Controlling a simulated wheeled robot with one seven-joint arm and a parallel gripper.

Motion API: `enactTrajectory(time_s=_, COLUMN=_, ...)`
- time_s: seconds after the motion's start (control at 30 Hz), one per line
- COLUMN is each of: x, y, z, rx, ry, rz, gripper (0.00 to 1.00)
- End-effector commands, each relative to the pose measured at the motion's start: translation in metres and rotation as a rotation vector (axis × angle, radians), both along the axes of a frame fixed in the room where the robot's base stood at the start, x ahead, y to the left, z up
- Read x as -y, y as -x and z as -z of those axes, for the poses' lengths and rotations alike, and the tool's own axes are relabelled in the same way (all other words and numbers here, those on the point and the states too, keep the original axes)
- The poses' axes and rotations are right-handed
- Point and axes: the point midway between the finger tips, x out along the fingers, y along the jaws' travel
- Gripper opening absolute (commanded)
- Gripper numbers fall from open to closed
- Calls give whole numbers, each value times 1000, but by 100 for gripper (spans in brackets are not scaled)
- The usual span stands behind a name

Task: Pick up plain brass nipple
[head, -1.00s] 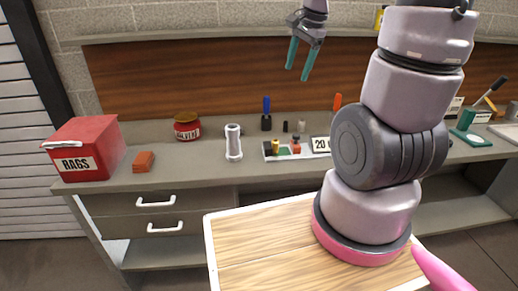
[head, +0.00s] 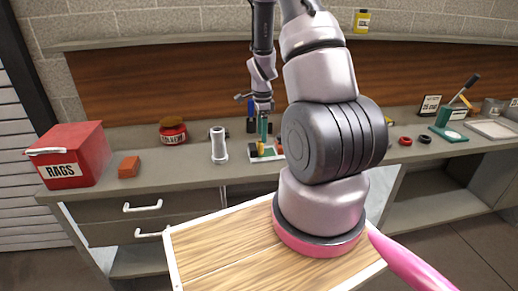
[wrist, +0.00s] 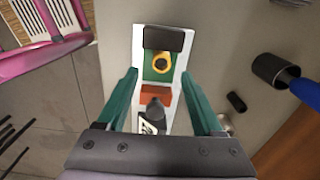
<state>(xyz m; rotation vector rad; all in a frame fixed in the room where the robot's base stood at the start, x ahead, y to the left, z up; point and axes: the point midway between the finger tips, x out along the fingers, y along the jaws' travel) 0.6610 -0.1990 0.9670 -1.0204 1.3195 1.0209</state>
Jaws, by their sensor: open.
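A brass-coloured hollow piece, which looks like the plain brass nipple (wrist: 162,63), stands on the green part of a white tray (wrist: 138,60) in the wrist view. It shows as a small yellow piece in the head view (head: 260,148). My gripper (wrist: 160,75) is open, its two teal fingers spread to either side of the tray. The nipple is seen between and slightly beyond the fingertips, not touched. In the head view my gripper (head: 264,128) hangs above the tray, and my arm hides the tray's right part.
On the tray are a black block (wrist: 163,40), a red-orange block (wrist: 155,94) and a dark grey piece. A blue-handled tool in a black holder (wrist: 270,68) and a small black cylinder (wrist: 236,101) stand beside it. A pale upright cylinder (head: 218,146) stands left.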

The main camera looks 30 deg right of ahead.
Motion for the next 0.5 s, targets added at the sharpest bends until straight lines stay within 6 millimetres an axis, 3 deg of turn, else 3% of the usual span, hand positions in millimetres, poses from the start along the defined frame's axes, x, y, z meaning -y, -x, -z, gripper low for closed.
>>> enactTrajectory(time_s=0.5, x=-7, y=-3, z=55, rx=-1, ry=-1, rz=-1, gripper=68)
